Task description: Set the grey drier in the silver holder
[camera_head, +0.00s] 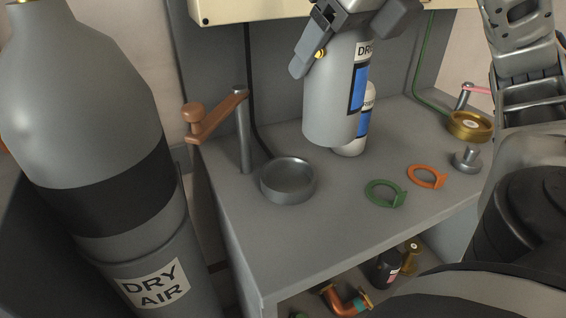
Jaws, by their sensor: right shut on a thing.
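The grey drier (331,112) is a grey cylinder with a blue band and a white label. My right gripper (338,50) is shut on its upper part and holds it upright, seemingly above the grey bench top. The silver holder (287,182) is a shallow round metal cup near the bench's left side. It looks empty and lies below and left of the drier. My left gripper is not in view.
A white drier (350,146) stands partly hidden behind the grey one. A brass holder (468,125), green ring (384,194), orange ring (427,176) and metal knob (467,160) are on the right. A dry air cylinder (95,130) stands left.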

